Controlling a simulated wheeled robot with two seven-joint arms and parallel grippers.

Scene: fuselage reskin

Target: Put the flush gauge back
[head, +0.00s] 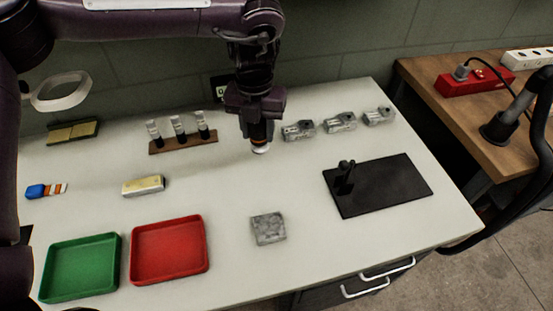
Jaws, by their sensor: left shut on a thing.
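My left gripper (259,125) points down above the back middle of the white table. My right gripper is not in view.
A wooden rack (184,143) with three vials stands left of the gripper; three grey metal blocks (340,122) stand right. A grey block (268,229), red tray (169,250) and green tray (80,267) are in front. The table's middle is clear.

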